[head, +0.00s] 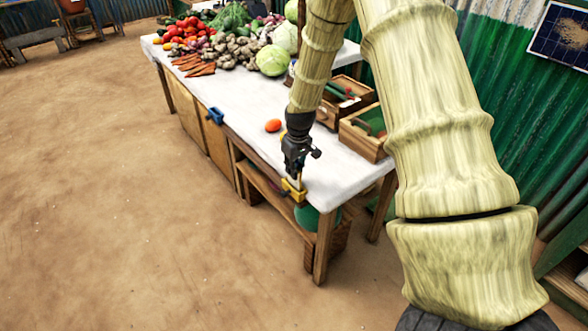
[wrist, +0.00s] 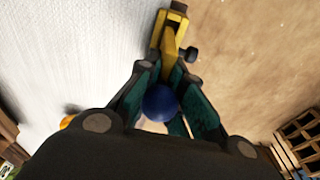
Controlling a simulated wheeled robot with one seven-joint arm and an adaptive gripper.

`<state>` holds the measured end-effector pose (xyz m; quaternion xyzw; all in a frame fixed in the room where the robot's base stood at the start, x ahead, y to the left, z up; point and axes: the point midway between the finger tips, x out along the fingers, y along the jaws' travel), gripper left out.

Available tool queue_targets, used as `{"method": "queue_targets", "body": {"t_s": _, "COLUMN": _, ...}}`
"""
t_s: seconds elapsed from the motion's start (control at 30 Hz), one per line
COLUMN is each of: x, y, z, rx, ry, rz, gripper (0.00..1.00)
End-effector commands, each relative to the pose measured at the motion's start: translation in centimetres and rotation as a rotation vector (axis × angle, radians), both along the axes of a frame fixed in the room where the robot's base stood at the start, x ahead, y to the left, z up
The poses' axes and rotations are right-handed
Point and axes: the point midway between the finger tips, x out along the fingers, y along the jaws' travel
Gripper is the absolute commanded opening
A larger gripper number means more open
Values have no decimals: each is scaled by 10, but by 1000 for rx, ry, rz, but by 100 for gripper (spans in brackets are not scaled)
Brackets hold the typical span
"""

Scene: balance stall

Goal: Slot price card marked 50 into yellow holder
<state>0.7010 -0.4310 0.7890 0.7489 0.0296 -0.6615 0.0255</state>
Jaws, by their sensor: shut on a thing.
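The yellow holder (head: 290,190) is clamped on the near right edge of the white table. In the wrist view the yellow holder (wrist: 170,45) lies just beyond my fingertips, with a dark screw knob at its side. My gripper (head: 296,168) points down just above the holder. In the wrist view my gripper (wrist: 162,100) is shut on a round blue thing (wrist: 160,101) between its teal fingers. I cannot tell whether this belongs to the price card. No card face or number 50 is readable. Whether the held thing touches the holder is unclear.
A blue holder (head: 215,116) is clamped farther left along the table edge. A red-orange tomato (head: 273,125) lies on the white table (head: 235,110). Wooden boxes (head: 363,132) stand at the right, vegetables at the back. A green bucket (head: 307,217) is below the table.

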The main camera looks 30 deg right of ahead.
Motion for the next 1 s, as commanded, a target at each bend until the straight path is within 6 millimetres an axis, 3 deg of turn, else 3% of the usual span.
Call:
{"method": "queue_targets", "body": {"t_s": 0.47, "x": 1, "y": 0, "z": 71, "rx": -1, "ry": -3, "rz": 1, "gripper": 0}}
{"method": "queue_targets", "body": {"t_s": 0.77, "x": -6, "y": 61, "z": 44, "rx": 1, "ry": -7, "rz": -10, "gripper": 0}}
{"method": "queue_targets", "body": {"t_s": 1.0, "x": -26, "y": 135, "z": 11, "rx": 3, "ry": -10, "rz": -30, "gripper": 0}}
